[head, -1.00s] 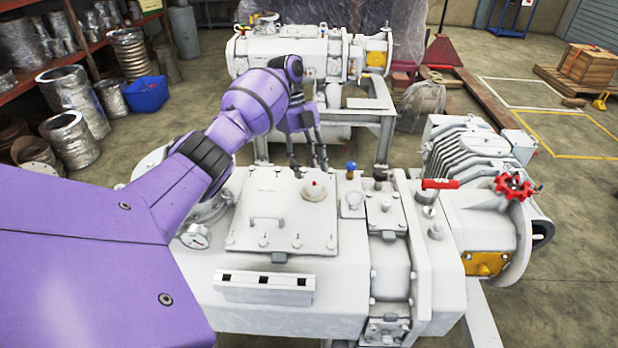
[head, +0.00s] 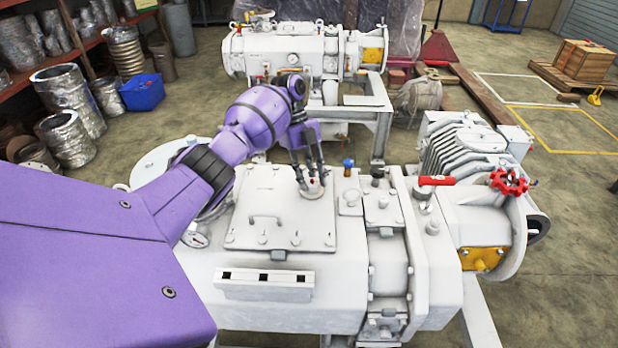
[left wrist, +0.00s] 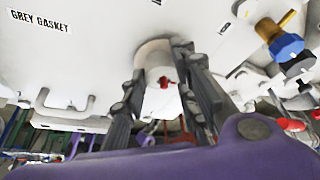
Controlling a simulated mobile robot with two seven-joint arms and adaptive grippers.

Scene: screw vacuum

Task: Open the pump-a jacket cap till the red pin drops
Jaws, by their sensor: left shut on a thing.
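The pump (head: 290,300) is a large white machine with a square bolted lid (head: 262,215). On the lid's far right part sits a small round white jacket cap (head: 313,192) with a red pin at its centre. The cap (left wrist: 152,60) and its red pin (left wrist: 163,82) also show in the left wrist view. My left gripper (head: 309,181) comes down from above and is shut on the cap, with its fingers on either side of it in the left wrist view (left wrist: 160,68). The fingers partly hide the cap in the head view. My right gripper is in neither view.
A blue-topped fitting (head: 348,165) stands just right of the cap. A lid handle (head: 265,220), a red lever (head: 436,181) and a red handwheel (head: 509,182) are on the machine. A second white pump (head: 290,55) stands behind. Open floor lies at the right.

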